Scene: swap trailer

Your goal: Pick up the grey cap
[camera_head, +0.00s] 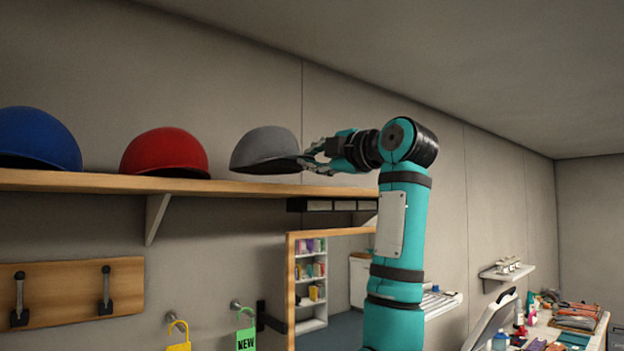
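The grey cap (265,147) is at the right end of the wooden wall shelf (215,187), with its dark brim toward my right gripper. My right gripper (308,156) is at the cap's right edge, level with the brim. Its fingers look spread apart, one higher and one lower, with the brim's edge close to or between the tips. I cannot tell whether they touch it. My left gripper is not in view.
A red cap (166,153) and a blue cap (36,139) sit farther left on the same shelf. Below are a wooden hook board (66,290), a yellow tag (179,345) and a green tag (246,340). A cluttered table (597,340) stands at the lower right.

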